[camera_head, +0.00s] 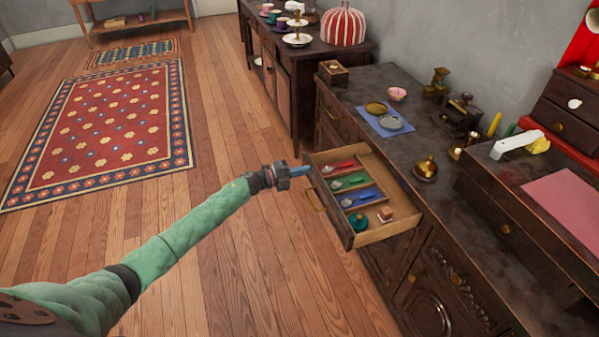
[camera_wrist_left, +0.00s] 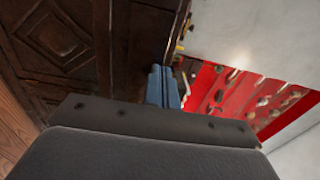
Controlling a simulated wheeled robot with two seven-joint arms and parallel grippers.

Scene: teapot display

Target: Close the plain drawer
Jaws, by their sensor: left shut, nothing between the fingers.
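The plain drawer (camera_head: 377,235) is pulled open from the dark wooden cabinet in the head view. Inside it are compartments with red, green and blue linings, spoon-like items, a teal round item (camera_head: 358,219) and a small box (camera_head: 385,214). A brass handle (camera_head: 315,199) is on its front. My left gripper (camera_head: 304,171) is shut and empty, with its blue fingertips at the drawer's far front corner. I cannot tell if they touch it. In the left wrist view the shut blue fingers (camera_wrist_left: 162,88) show in front of dark wood. My right gripper is not in view.
The cabinet top holds a blue mat (camera_head: 385,119) with two dishes, a pink bowl (camera_head: 397,94), a dark grinder-like item (camera_head: 461,113) and a brass pot (camera_head: 426,168). A carved door (camera_head: 428,308) is below. The wooden floor left of the drawer is clear.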

